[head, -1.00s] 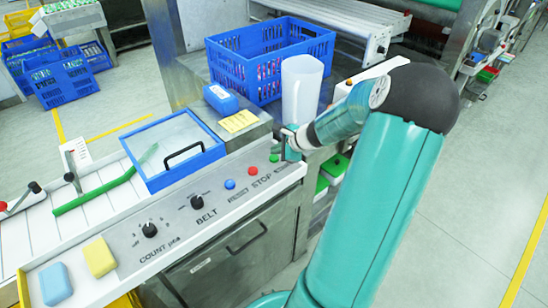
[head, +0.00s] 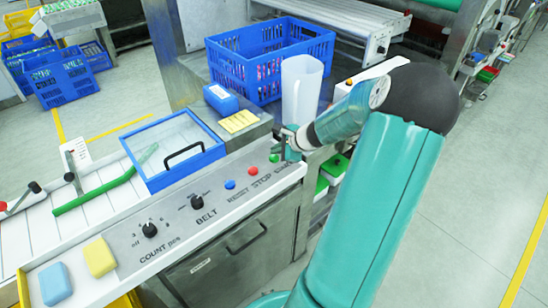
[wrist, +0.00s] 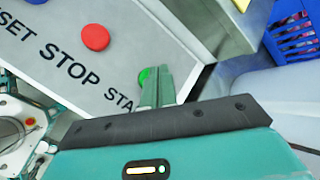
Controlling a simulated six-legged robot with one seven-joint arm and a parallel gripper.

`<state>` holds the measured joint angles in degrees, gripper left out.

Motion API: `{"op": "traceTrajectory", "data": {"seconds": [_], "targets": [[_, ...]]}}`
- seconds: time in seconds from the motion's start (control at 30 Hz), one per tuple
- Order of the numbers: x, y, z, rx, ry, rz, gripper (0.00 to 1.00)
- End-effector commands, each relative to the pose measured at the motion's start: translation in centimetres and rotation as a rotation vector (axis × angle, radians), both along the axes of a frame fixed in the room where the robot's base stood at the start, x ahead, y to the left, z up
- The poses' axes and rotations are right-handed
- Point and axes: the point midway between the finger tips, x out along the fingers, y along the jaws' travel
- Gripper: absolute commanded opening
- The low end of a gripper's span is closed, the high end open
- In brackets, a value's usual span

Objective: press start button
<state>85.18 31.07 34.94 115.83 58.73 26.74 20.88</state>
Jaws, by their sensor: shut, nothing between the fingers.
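The green start button (head: 273,158) sits at the right end of the sloped white panel (head: 220,207), beside the red stop button (head: 253,170) and the blue reset button (head: 230,184). In the wrist view, the green button (wrist: 143,77) shows as a sliver; the fingers of my gripper (wrist: 154,72) hide the rest of it and part of its label. My gripper (head: 283,150) is shut and empty, its tips right at the green button. I cannot tell whether they touch it. The red stop button (wrist: 95,37) is clear to the upper left.
A translucent pitcher (head: 300,88) stands close behind my gripper. A blue crate (head: 270,60) is behind it. A blue-framed lid with a black handle (head: 172,150) lies left of the buttons. Two black knobs (head: 196,202) are on the panel. Open floor lies to the right.

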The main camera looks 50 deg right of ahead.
Motion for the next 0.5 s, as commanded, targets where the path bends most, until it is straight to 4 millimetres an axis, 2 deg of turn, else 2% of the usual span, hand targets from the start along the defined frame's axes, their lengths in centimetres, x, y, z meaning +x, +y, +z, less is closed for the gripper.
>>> {"op": "traceTrajectory", "data": {"seconds": [0.5], "targets": [[0.01, 0.02, -0.87, 0.000, 0.000, 0.000, 0.00]]}}
